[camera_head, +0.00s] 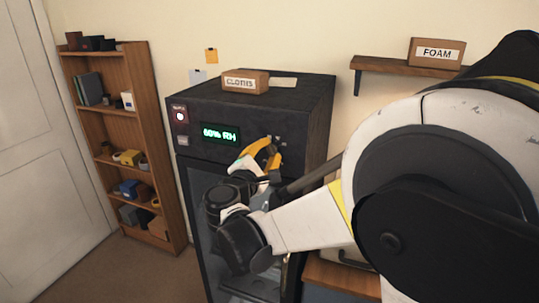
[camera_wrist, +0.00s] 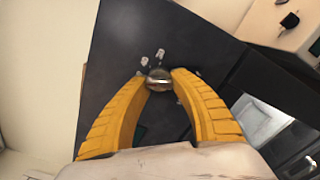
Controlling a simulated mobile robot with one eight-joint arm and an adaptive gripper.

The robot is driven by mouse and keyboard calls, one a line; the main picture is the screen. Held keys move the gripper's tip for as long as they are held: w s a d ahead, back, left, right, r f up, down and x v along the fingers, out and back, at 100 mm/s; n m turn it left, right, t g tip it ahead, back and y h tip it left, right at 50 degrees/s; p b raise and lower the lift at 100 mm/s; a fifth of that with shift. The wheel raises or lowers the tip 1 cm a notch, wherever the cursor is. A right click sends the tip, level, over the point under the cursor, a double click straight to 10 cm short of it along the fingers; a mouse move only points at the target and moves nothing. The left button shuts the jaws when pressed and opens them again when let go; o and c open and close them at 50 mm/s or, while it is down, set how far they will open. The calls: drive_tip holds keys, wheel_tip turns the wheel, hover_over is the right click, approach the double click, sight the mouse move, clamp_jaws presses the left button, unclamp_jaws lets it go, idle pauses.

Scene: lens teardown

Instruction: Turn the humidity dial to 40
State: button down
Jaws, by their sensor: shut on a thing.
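The humidity dial (camera_wrist: 158,79) is a small round metallic knob on the dark cabinet's front panel. In the wrist view, the two yellow fingers of my gripper (camera_wrist: 159,84) are closed around it, one on each side. In the head view, my gripper (camera_head: 268,155) is at the right part of the cabinet's upper front, and its fingers hide the dial. The green display (camera_head: 219,134) to the left of the gripper reads what looks like 60% RH. Pale marks (camera_wrist: 160,54) sit on the panel beside the dial; I cannot read them.
A box labelled CLOTHS (camera_head: 245,82) sits on top of the dark cabinet (camera_head: 300,100). A wall shelf (camera_head: 385,66) holds a FOAM box (camera_head: 436,52). A wooden bookcase (camera_head: 115,80) stands at left.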

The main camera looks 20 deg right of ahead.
drive_tip(key=m+b, duration=0.1)
drive_tip(key=m, duration=0.3)
drive_tip(key=shift+m, duration=0.3)
drive_tip(key=shift+r+m, duration=0.15)
drive_tip(key=shift+m, duration=1.75)
drive_tip(key=c, duration=1.1)
unclamp_jaws()
drive_tip(key=shift+o, duration=0.2)
drive_tip(key=v, duration=1.2)
